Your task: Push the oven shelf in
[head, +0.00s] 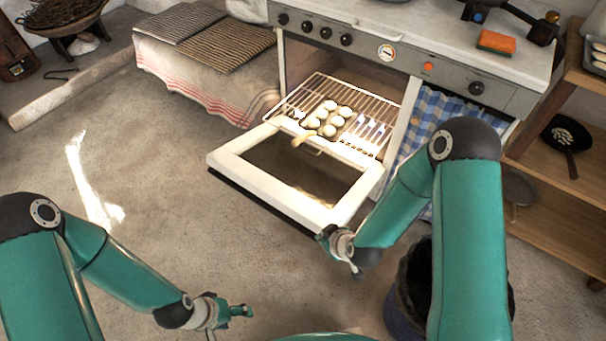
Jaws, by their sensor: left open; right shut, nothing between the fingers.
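The oven shelf (377,103) is a wire rack sticking partly out of the oven, above the lowered white-framed oven door (246,139). Several pale round buns (330,105) sit in the middle of it. A curved yellowish piece (304,138) lies at the shelf's front edge; I cannot tell what it is. My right gripper (354,266) is shut and empty, near the door's front right corner and apart from the shelf. My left gripper (246,311) is open and empty, low over the floor, left of and in front of the door.
A blue checked cloth (428,118) hangs right of the oven opening. A dark bin (405,300) stands below my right arm. Wooden shelves (545,185) stand at the right. A cloth-covered bench (190,80) stands left of the oven. The floor at left is clear.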

